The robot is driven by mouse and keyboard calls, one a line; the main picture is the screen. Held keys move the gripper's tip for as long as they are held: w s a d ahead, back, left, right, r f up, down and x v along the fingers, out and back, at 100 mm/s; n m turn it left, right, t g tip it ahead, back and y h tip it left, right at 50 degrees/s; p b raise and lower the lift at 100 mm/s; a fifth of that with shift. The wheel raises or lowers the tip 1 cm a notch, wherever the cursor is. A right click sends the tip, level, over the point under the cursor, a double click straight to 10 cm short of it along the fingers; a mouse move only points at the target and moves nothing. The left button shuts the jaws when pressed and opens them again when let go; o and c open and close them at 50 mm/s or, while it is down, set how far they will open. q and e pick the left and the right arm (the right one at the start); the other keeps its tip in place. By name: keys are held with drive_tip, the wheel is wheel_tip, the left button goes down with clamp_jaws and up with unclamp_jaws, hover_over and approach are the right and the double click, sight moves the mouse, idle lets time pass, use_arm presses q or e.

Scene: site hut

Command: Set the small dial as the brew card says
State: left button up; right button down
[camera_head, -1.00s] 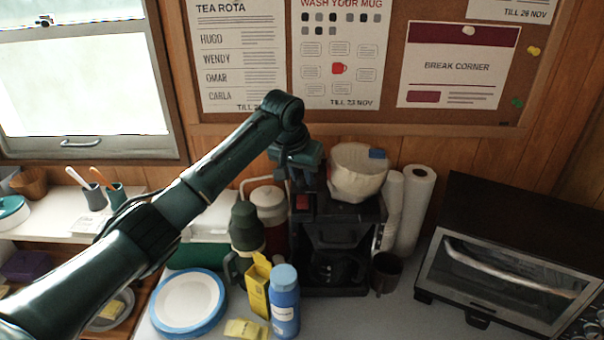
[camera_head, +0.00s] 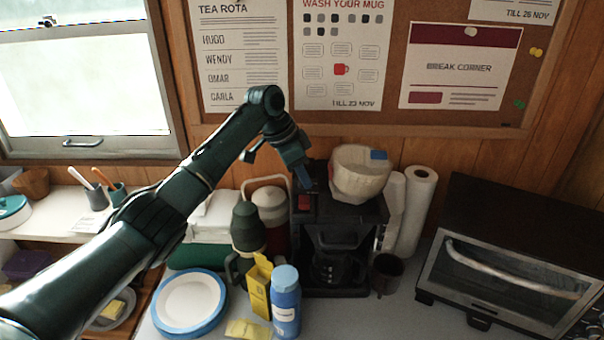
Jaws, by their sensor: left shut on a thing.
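A black coffee maker (camera_head: 345,213) stands on the counter against the wall, with a glass jug in its lower bay. My left gripper (camera_head: 305,183) comes down at a tilt to the left part of its top, just above a red patch (camera_head: 304,202). The fingers are shut at the machine, on what appears to be the small dial. The dial itself is hidden by the fingers, so its setting cannot be read. No brew card can be made out for certain. My right gripper is out of view.
A cream filter bowl (camera_head: 359,173) sits on the machine's top, close right of my gripper. A green flask (camera_head: 248,230), yellow carton (camera_head: 258,287) and blue bottle (camera_head: 286,302) stand in front left. A brown mug (camera_head: 386,273), paper rolls (camera_head: 416,212) and oven (camera_head: 515,255) are right.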

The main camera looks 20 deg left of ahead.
use_arm(q)
drive_tip(key=shift+r+m, duration=0.1)
drive_tip(key=shift+m, duration=0.3)
drive_tip(key=o, duration=1)
drive_tip(key=shift+a+r, duration=0.15)
drive_tip(key=shift+r, duration=0.25)
use_arm(e)
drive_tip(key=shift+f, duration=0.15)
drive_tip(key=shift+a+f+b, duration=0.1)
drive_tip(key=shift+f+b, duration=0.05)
drive_tip(key=shift+b, duration=0.85)
use_arm(q)
drive_tip(key=v, duration=1.2)
drive_tip(key=shift+w+a+r, duration=0.1)
drive_tip(key=shift+r, duration=0.05)
